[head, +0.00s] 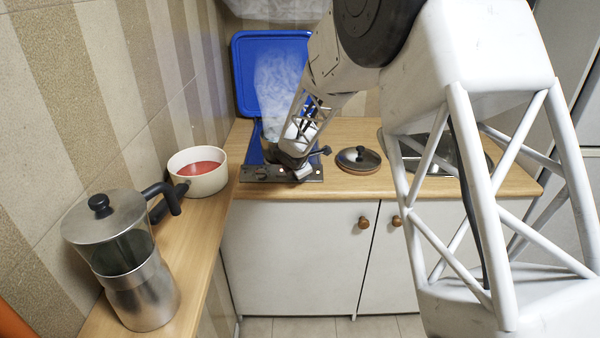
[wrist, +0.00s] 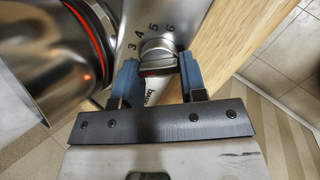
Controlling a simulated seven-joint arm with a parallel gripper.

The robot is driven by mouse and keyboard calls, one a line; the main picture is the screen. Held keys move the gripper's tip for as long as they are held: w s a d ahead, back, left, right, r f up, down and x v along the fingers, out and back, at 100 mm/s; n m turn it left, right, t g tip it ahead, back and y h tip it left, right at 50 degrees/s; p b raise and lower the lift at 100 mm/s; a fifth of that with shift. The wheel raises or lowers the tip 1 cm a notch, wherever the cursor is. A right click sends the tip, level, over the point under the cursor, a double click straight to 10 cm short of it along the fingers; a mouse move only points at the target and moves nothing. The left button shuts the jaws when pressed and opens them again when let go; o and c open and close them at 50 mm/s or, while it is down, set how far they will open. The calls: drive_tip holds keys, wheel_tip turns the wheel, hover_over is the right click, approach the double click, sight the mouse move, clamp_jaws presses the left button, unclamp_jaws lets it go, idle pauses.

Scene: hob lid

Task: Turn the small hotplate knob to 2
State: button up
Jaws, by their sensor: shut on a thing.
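In the wrist view, the blue fingers of my gripper (wrist: 159,76) are shut on a round silver knob (wrist: 158,52), one on each side. The numbers 3, 4, 5 and 6 show on the metal panel around its far side. The setting cannot be read, and other marks are hidden by the fingers and knob. In the head view, my gripper (head: 299,170) is at the front panel of the hob (head: 265,173), and it hides the knob. The hob's blue lid (head: 243,75) stands open behind.
A metal pot (wrist: 45,50) with a glowing red ring stands close left of my gripper; steam rises over the hob. A pan lid (head: 358,160) lies on the counter to the right. A white bowl (head: 205,183) and a coffee pot (head: 140,285) stand left.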

drive_tip(key=o, duration=0.9)
drive_tip(key=shift+v, duration=3.95)
drive_tip(key=shift+f, duration=0.1)
